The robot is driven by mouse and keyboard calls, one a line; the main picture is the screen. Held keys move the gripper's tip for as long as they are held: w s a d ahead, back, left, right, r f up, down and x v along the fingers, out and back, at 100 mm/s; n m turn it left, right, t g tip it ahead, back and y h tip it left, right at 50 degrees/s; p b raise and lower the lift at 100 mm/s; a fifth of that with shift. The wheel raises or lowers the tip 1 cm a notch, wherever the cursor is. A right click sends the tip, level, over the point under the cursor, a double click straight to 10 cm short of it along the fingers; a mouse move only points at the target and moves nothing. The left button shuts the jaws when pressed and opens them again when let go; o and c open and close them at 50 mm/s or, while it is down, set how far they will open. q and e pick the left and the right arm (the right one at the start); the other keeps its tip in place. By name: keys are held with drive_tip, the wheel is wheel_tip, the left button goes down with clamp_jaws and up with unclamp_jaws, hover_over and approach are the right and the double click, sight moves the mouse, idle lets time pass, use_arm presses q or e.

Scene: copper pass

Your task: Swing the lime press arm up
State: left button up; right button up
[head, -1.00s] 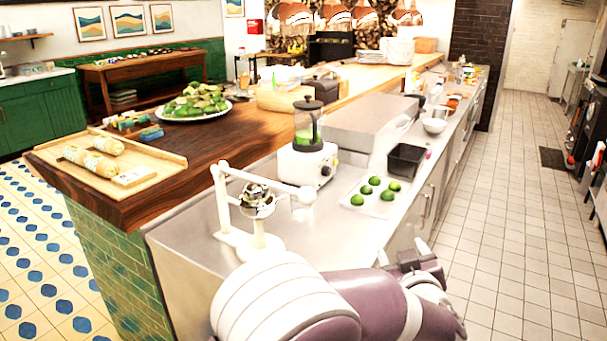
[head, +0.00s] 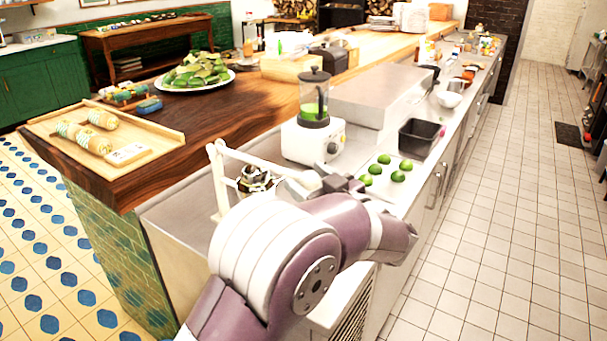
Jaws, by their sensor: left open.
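The lime press is a white frame (head: 216,180) standing on the steel counter, with a metal cup mechanism (head: 256,180) at its middle. Its white press arm (head: 250,158) runs from the top of the post down to the right and ends in a rounded handle end. My left gripper (head: 303,187) is at that handle end, its grey fingers pointing left and open. I cannot tell whether they touch the handle. My left forearm hides the press base and part of the counter. My right gripper is not in view.
A blender (head: 314,120) stands behind the press. Several limes (head: 398,176) lie on a white tray right of my gripper, with a black bin (head: 419,138) behind them. A wooden board (head: 160,143) with wrapped rolls lies to the left.

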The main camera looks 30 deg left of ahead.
use_arm(q)
drive_tip(key=shift+x, duration=1.15)
drive_tip(key=shift+d+r, duration=0.1)
clamp_jaws()
